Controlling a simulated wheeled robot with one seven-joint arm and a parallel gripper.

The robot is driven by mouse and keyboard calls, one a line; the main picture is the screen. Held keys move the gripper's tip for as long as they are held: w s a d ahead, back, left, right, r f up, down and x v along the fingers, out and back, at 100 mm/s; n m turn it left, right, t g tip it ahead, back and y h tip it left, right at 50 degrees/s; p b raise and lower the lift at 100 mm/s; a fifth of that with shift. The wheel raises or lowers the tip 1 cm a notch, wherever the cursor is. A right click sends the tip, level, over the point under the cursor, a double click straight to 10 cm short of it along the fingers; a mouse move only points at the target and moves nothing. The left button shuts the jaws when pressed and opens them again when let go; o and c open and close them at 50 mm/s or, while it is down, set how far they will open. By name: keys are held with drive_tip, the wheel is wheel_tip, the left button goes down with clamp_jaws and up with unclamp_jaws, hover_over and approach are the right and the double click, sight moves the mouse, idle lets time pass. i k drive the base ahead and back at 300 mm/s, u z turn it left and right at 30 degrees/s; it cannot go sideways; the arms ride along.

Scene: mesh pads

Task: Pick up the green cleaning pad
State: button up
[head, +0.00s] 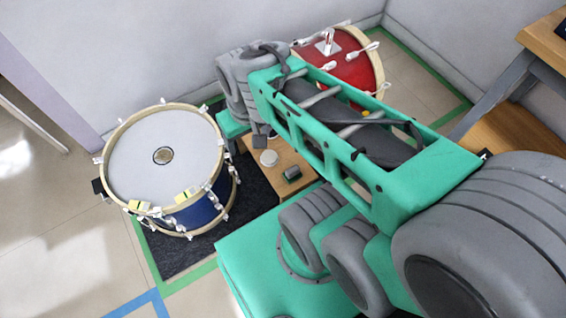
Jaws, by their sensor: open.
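A small dark green pad (291,174) lies on a low wooden table (292,188), near the table's front edge. I take it to be the green cleaning pad, but it is small in the picture. My gripper (246,136) shows partly at the end of my arm, above the table's back left corner. It is open, up and to the left of the pad and apart from it. My wrist hides part of the gripper, and my arm covers the right part of the table.
A round whitish item (268,158) sits beside the pad. A blue drum (190,214) with yellow-green blocks (186,196) on its rim stands left on a dark mat (180,260). A red drum (340,62) stands behind my arm. A wooden bench (530,120) is at right.

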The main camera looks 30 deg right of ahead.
sight(292, 175)
drive_tip(key=k, duration=0.5)
drive_tip(key=u, duration=1.15)
drive_tip(key=k, duration=0.7)
drive_tip(key=z, duration=1.15)
